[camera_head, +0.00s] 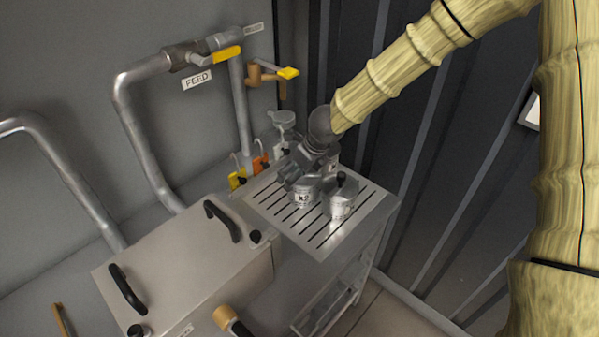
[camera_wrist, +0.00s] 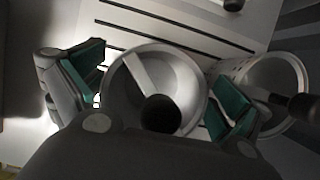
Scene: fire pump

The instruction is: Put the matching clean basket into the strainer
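My gripper (camera_head: 300,183) points down over the slotted drain tray. Its green-padded fingers stand apart on either side of a metal basket in the wrist view (camera_wrist: 155,88). The pads are close to its rim; I cannot tell if they touch. This basket (camera_head: 302,198) is round, with a bar across its top, a black knob and a dark mark on its side, too small to read. A second similar basket (camera_head: 343,202) stands just to the right; it also shows in the wrist view (camera_wrist: 272,82). The metal strainer housing (camera_head: 190,255) has a flat lid with two black handles.
The slotted tray (camera_head: 318,240) has free room in front of the baskets. Yellow (camera_head: 237,179) and orange (camera_head: 260,163) tags and a grey fitting (camera_head: 284,118) stand behind. A FEED pipe with a yellow valve handle (camera_head: 227,54) runs along the wall. A dark ribbed wall is close at right.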

